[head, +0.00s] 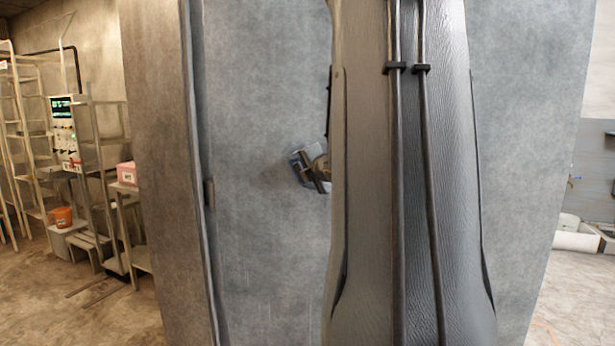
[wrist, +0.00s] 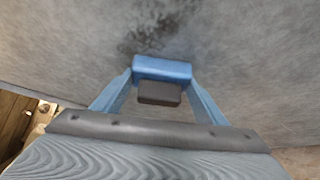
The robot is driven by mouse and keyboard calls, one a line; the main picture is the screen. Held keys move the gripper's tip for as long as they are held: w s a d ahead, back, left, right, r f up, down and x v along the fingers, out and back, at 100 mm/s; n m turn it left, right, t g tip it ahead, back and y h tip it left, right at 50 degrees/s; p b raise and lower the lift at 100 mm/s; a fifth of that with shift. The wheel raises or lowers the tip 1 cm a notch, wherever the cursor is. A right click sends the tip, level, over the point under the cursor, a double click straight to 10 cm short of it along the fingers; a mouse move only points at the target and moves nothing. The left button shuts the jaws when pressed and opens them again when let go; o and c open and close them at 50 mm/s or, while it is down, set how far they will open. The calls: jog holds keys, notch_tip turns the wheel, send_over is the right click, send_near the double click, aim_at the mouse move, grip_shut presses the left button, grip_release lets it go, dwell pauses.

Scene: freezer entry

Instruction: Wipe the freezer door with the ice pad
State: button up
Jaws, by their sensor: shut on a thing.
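The freezer door (head: 255,120) is a large grey, mottled upright panel that fills the middle of the head view. In the wrist view the door (wrist: 240,60) spans the upper part, with a dark smudged patch (wrist: 155,25) just beyond the pad. The ice pad is a blue block (wrist: 162,68) with a dark grip (wrist: 160,93). My gripper (wrist: 160,92) is shut on the pad's dark grip. The pad is at or very close to the door; exact contact cannot be told. In the head view my gripper (head: 322,178) is partly hidden behind my arm.
Metal shelving (head: 95,130) stands at the left, with a control box (head: 63,130), a pink-and-white box (head: 127,175) and an orange bucket (head: 63,217). A dark vertical frame edge (head: 190,130) borders the door's left side. Pale pipes (head: 580,240) lie at the right.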

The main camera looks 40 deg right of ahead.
jog(key=shift+w+a+b, duration=0.6)
jog(key=shift+w+b, duration=0.05)
jog(key=shift+w, duration=0.1)
jog(key=shift+w+a+b, duration=0.55)
jog(key=shift+w+b, duration=0.05)
jog(key=shift+w, duration=0.15)
jog(key=shift+r+p, duration=0.6)
jog(key=shift+r, duration=0.35)
jog(key=s+d+p, duration=0.3)
jog(key=s+d, duration=0.3)
jog(key=s, duration=0.1)
jog(key=shift+s+d, duration=0.35)
jog(key=shift+s, duration=0.05)
jog(key=shift+s+d+r+p, duration=0.7)
jog(key=shift+s+d+p, duration=0.7)
jog(key=shift+s+d, duration=0.9)
jog(key=shift+w+a+r+b, duration=0.1)
jog(key=shift+w+a+b, duration=1.35)
jog(key=shift+w+a, duration=0.5)
jog(key=shift+w+a+f+b, duration=0.1)
jog(key=shift+w+a+b, duration=1.35)
jog(key=shift+w+a, duration=0.55)
jog(key=shift+w+a+r+b, duration=0.1)
jog(key=shift+w+a+b, duration=1.45)
jog(key=shift+w, duration=0.7)
jog(key=shift+a, duration=0.15)
